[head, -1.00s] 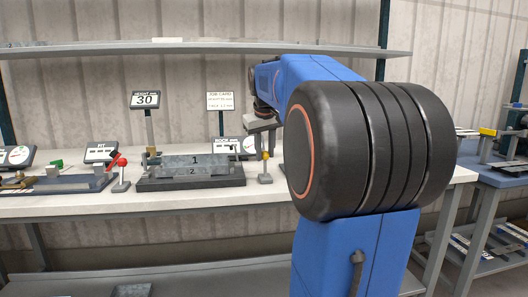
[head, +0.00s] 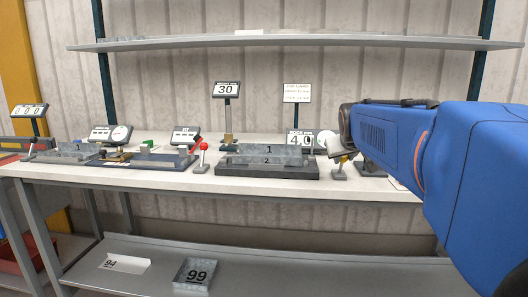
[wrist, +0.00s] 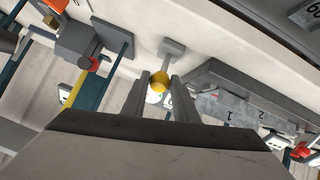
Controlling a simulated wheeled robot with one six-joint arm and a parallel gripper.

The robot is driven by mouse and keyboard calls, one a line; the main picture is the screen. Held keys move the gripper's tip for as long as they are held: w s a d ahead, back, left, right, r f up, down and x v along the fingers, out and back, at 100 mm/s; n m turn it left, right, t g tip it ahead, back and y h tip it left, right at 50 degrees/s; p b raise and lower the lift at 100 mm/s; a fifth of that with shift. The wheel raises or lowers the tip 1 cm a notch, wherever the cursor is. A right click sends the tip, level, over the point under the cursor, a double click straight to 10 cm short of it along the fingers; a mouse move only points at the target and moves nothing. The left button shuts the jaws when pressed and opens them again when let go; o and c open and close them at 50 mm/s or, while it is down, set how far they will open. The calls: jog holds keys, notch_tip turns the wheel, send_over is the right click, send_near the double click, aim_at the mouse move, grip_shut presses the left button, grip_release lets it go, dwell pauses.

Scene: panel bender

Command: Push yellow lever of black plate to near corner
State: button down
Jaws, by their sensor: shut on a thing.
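The black plate (head: 275,172) is a dark base on the bench holding upright grey panels marked 1 and 2. Its yellow lever (head: 344,158) stands at the plate's right end, on a small grey foot (head: 339,174). The lever's foot (wrist: 172,46) shows beyond the fingers, and the black plate (wrist: 205,75) lies to the right. In the head view my arm hides most of the gripper.
A red-knobbed lever (head: 203,146) stands at the plate's left end. Behind stand a display reading 30 (head: 227,89), a job card (head: 297,92) and a display reading 4.0 (head: 300,140). A shelf (head: 290,42) runs above; a tray marked 99 (head: 195,275) sits below.

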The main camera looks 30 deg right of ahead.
jog(key=shift+s+a+f, duration=0.15)
jog(key=shift+s+f, duration=0.05)
jog(key=shift+f, duration=0.2)
jog(key=c, duration=1.4)
grip_release()
jog(key=shift+c, duration=0.2)
jog(key=shift+r, duration=0.1)
jog(key=shift+s+a+r, duration=0.25)
jog(key=shift+r, duration=0.1)
jog(key=v, duration=1.6)
jog(key=shift+r, duration=0.2)
jog(key=shift+s, duration=0.15)
